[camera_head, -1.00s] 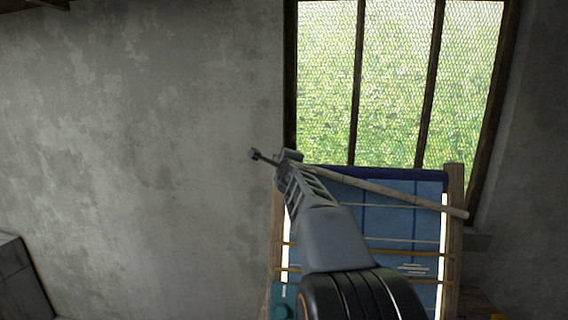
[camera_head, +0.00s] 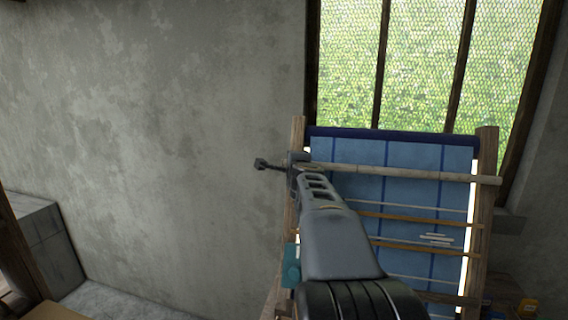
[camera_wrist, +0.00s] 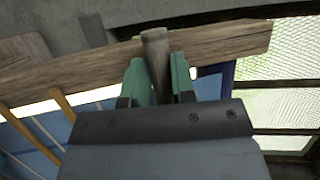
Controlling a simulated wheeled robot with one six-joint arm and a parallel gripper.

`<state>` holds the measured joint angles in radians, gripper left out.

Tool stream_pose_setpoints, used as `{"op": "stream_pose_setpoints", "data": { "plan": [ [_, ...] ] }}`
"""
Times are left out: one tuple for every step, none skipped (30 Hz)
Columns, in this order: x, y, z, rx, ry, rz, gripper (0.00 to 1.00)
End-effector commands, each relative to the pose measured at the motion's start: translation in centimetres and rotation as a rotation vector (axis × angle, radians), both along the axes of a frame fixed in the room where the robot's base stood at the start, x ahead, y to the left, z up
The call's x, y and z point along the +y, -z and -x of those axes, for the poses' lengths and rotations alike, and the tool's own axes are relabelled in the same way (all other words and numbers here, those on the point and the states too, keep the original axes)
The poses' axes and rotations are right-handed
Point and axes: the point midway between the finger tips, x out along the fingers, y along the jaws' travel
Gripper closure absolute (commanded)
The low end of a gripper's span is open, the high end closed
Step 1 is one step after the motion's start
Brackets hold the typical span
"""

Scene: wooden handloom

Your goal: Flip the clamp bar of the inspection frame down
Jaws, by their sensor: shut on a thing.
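The inspection frame (camera_head: 486,210) is a wooden upright frame with blue checked cloth (camera_head: 410,195) stretched in it. The clamp bar (camera_head: 410,172) is a pale round rod lying across the upper part of the cloth, almost level, its right end past the right post. My gripper (camera_head: 299,165) is at the bar's left end, by the left post. In the wrist view, my green fingers (camera_wrist: 159,80) are shut on the pale bar end (camera_wrist: 155,50), in front of a wooden post (camera_wrist: 225,42). My arm hides the lower left of the cloth.
A dark blue roller (camera_head: 390,137) runs along the frame's top. Thin cords and orange rods (camera_head: 420,220) cross the cloth lower down. A meshed window (camera_head: 430,60) is behind. The grey wall (camera_head: 150,120) at left is clear; a grey block (camera_head: 35,240) stands lower left.

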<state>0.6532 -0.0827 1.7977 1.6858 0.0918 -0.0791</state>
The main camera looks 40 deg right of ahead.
Motion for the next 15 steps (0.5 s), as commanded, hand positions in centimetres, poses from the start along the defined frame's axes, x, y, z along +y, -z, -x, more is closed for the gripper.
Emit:
{"op": "stream_pose_setpoints", "data": {
  "plan": [
    [-0.12, 1.04, 0.11, 0.019, 0.001, -0.002, 1.0],
    [-0.14, 1.11, 0.13, 0.02, 0.002, -0.002, 1.0],
    [-0.14, 1.17, 0.14, 0.023, 0.002, -0.002, 1.0],
    [-0.14, 1.18, 0.11, 0.024, 0.001, -0.002, 1.0],
    [-0.14, 1.2, 0.1, 0.025, 0.001, -0.002, 1.0],
    [-0.14, 1.23, 0.08, 0.025, 0.001, -0.002, 1.0],
    [-0.13, 1.25, 0.07, 0.025, 0.0, -0.001, 1.0],
    [-0.13, 1.27, 0.06, 0.026, 0.0, -0.002, 1.0],
    [-0.12, 1.3, 0.05, 0.026, 0.0, -0.002, 1.0],
    [-0.12, 1.32, 0.04, 0.026, 0.0, -0.002, 0.74],
    [-0.11, 1.35, 0.02, 0.027, 0.0, -0.003, 0.71],
    [-0.1, 1.36, 0.02, 0.027, 0.0, -0.003, 0.67],
    [-0.08, 1.37, 0.01, 0.027, 0.0, -0.003, 0.64],
    [-0.07, 1.36, 0.0, 0.026, 0.0, -0.003, 0.62],
    [-0.05, 1.34, -0.01, 0.026, -0.001, -0.003, 0.58]
  ]
}}
